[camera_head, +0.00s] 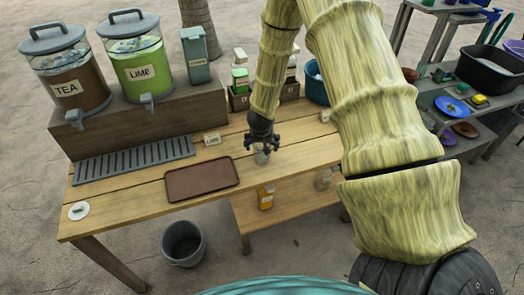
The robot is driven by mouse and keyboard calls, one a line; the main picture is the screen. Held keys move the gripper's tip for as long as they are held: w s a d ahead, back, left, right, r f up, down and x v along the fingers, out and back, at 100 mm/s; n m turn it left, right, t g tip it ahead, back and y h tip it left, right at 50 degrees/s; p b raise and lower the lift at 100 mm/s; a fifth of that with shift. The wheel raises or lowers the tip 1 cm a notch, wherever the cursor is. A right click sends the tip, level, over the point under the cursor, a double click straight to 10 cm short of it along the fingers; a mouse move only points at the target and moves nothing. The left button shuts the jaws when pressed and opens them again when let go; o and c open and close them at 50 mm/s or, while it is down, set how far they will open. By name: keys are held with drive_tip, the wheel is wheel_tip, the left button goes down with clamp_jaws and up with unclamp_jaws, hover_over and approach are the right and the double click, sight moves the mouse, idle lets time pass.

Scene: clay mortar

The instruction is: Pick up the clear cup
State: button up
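My gripper (263,147) points down over the wooden table (225,205), right of the brown tray. A small clear cup (262,158) shows directly below and between its dark fingers. The fingers hide the upper part of the cup. The view is too small to tell whether they touch the cup or are closed on it. Another clear container (323,180) stands lower down on the right, on the lower shelf.
The brown tray (202,180) lies left of my gripper. Tea (70,78) and lime (140,65) dispensers stand on a raised block behind a grey drip grate (135,160). A small label card (212,138) stands behind the tray.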

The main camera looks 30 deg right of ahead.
drive_tip(key=shift+c, duration=0.2)
drive_tip(key=c, duration=0.9)
drive_tip(key=shift+c, duration=0.2)
drive_tip(key=shift+r+b, duration=0.5)
drive_tip(key=shift+r, duration=0.95)
drive_tip(key=shift+s+a+r, duration=0.15)
drive_tip(key=shift+r, duration=0.15)
drive_tip(key=s+a+b, duration=0.1)
drive_tip(key=s+a, duration=0.1)
drive_tip(key=s, duration=0.2)
drive_tip(key=s+a+r+b, duration=0.1)
drive_tip(key=s+a+b, duration=0.1)
drive_tip(key=s+a, duration=0.1)
drive_tip(key=s+a+b, duration=0.1)
drive_tip(key=s+a, duration=0.1)
drive_tip(key=s, duration=0.3)
drive_tip(key=shift+s+a+r, duration=0.15)
drive_tip(key=shift+s+a, duration=0.1)
drive_tip(key=shift+s+a+r, duration=0.1)
drive_tip(key=shift+s+a, duration=0.15)
drive_tip(key=shift+s, duration=0.25)
